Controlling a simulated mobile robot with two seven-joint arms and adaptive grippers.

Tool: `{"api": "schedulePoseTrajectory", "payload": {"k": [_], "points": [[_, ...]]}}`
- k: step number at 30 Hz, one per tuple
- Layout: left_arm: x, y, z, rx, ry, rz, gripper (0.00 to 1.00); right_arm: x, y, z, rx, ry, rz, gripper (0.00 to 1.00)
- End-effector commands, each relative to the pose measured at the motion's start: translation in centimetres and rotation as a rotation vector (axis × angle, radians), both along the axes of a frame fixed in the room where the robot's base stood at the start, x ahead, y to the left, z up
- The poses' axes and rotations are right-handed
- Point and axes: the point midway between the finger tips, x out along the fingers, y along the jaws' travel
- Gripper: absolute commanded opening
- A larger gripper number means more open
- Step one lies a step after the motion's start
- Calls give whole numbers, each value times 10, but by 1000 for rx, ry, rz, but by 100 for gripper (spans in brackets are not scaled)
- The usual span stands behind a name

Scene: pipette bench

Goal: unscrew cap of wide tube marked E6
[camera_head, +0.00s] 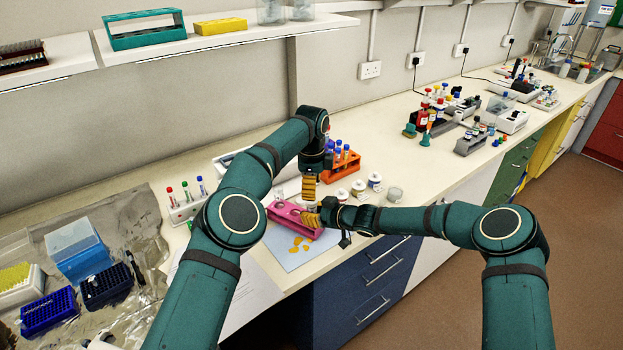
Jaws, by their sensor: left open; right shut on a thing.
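My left gripper (309,197) points straight down above the pink rack (279,213), with its orange ridged fingers open. My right gripper (306,219) reaches in from the right just below it, over the right part of the pink rack. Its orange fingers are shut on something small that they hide. I cannot make out the wide tube, its cap or an E6 mark at this size; the grippers cover the spot between them.
An orange rack (342,170) with blue-capped tubes stands behind the grippers, with several white-lidded jars (375,181) to its right. A white rack (188,211) of tubes is at left. A pale blue mat (286,257) with yellow pieces lies in front, near the bench edge.

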Motion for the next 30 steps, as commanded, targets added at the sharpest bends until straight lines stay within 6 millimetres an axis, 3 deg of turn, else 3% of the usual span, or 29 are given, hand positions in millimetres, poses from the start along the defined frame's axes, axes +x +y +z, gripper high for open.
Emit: {"api": "schedulePoseTrajectory", "payload": {"k": [3,9,22,27,30], "points": [[-1,0,-20,0,3,0,61,0,0,-1,-1,2,0,0],[-1,0,-41,0,3,2,61,0,0,-1,-1,2,0,0],[-1,0,-48,-1,1,2,59,0,0,-1,-1,2,0,0],[-1,0,-48,-1,1,2,0,0,0,-1,-1,2,0,0],[-1,0,-48,-1,1,2,0,0,0,-1,-1,2,0,0]]}}
